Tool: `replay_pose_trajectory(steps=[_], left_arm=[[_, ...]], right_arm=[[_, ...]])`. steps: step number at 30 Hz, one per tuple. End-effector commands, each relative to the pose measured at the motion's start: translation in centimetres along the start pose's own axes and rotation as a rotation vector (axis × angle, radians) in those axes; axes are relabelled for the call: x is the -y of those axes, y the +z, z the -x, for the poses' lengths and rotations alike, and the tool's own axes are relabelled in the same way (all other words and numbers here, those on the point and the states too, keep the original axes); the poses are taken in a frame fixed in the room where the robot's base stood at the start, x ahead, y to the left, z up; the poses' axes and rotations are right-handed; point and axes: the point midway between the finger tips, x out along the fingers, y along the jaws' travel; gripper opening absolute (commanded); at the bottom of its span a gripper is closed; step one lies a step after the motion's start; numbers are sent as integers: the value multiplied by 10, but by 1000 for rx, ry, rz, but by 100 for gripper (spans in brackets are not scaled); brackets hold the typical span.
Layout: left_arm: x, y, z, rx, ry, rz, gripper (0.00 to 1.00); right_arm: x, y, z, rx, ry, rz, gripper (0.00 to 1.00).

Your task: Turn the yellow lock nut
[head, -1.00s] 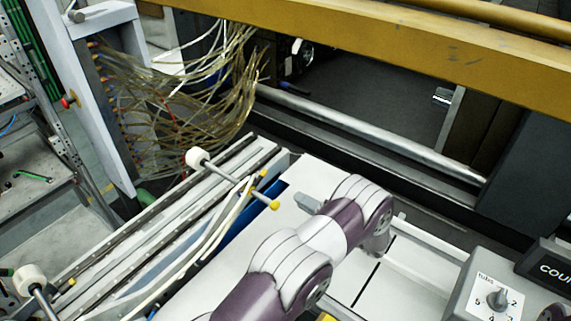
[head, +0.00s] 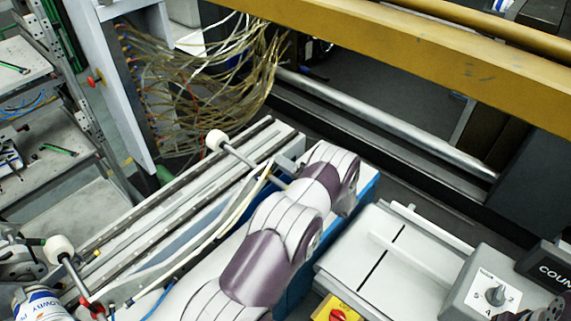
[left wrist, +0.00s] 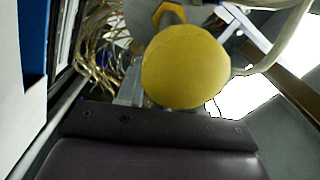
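The yellow lock nut (left wrist: 186,67) shows in the left wrist view as a large, smooth, round yellow face, close to the camera and near the middle. My left gripper (left wrist: 160,128) shows there only as a dark screwed bar below the nut. Its fingertips are not clear, and I cannot tell whether they touch the nut. In the head view my left arm's wrist covers the gripper and the yellow end of a rod (head: 242,158) with a white knob (head: 216,140).
A smaller yellow fitting (left wrist: 168,14) sits behind the nut. Metal rails (head: 190,190) run beside my arm, with a second white knob (head: 59,249) at lower left. A grey control box (head: 490,290) stands at lower right. A yellow beam (head: 430,55) crosses the back.

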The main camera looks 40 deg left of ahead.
Motion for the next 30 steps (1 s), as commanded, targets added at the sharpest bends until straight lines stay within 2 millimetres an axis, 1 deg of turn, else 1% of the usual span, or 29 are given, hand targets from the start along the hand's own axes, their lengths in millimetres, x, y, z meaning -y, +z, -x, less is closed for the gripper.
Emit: replay_pose_trajectory(steps=[1, 2, 3, 5, 30], left_arm=[[0, 0, 0, 0, 0, 0, 36], [0, 0, 0, 0, 0, 0, 33], [0, 0, 0, 0, 0, 0, 20], [0, 0, 0, 0, 0, 0, 0], [-1, 1, 1, 2, 2, -2, 0]], right_arm=[[0, 0, 0, 0, 0, 0, 43], [0, 0, 0, 0, 0, 0, 43], [0, 0, 0, 0, 0, 0, 43], [0, 0, 0, 0, 0, 0, 43], [0, 0, 0, 0, 0, 0, 43]])
